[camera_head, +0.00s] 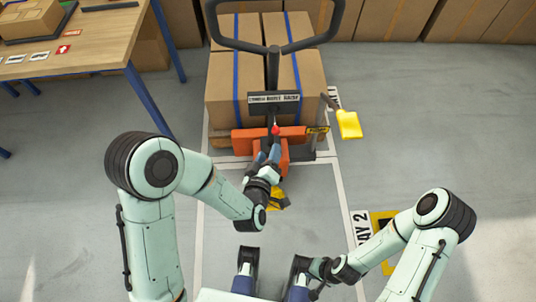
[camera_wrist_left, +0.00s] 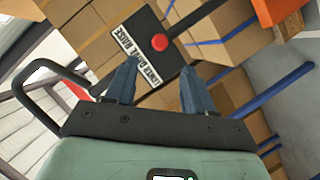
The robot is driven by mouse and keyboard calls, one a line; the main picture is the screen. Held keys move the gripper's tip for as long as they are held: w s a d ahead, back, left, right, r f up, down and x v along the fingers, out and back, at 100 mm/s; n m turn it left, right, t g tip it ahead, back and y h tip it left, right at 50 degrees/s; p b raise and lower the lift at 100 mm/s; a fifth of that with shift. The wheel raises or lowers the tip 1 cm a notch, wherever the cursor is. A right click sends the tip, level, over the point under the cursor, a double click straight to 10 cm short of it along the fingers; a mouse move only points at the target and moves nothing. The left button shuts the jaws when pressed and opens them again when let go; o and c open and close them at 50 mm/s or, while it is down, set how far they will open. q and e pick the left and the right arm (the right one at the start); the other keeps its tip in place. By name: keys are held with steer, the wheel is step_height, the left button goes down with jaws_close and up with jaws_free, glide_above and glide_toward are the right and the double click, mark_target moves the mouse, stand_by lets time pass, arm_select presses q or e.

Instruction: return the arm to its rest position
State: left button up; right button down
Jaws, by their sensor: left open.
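My left gripper (camera_head: 270,150) is in front of the orange pallet truck (camera_head: 293,133), at the foot of its dark handle. Its two blue fingers are apart with nothing between them, as the left wrist view (camera_wrist_left: 160,85) also shows. A red button (camera_head: 275,129) on the truck's dark control head lies just beyond the fingertips; it shows in the wrist view (camera_wrist_left: 160,42) beside a white lettered label (camera_wrist_left: 135,45). Whether a fingertip touches it I cannot tell. My right arm (camera_head: 410,245) is folded low at the right; its gripper (camera_head: 317,287) shows only partly at the bottom edge.
Large cartons (camera_head: 303,85) with blue straps stand behind the truck. A yellow paddle-like piece (camera_head: 348,124) is to its right. A wooden table (camera_head: 95,50) with blue legs is at the left. More cartons line the back. The grey floor at right is mostly clear.

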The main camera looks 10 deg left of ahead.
stand_by(0.5)
arm_select(q)
steer(key=s+a+f+m+g, duration=0.1)
steer(key=s+f+g, duration=0.2)
steer(key=f, duration=0.3)
steer(key=s+a+f+m+g+h, duration=0.1)
steer(key=s+a+f+g, duration=0.15)
steer(key=f, duration=0.45)
steer(key=s+f+m+g, duration=0.1)
steer(key=s+f+g, duration=0.1)
steer(key=s+f, duration=0.3)
steer(key=s+a+f+m+g+h, duration=0.2)
steer(key=s+f+g, duration=0.6)
steer(key=s, duration=0.6)
step_height(320, 180, up, 10)
steer(key=s+p, duration=0.1)
steer(key=p, duration=1.1)
steer(key=shift+s+d+p, duration=0.15)
steer(key=shift+d+p, duration=0.1)
steer(key=shift+p, duration=0.05)
steer(key=shift+s, duration=0.1)
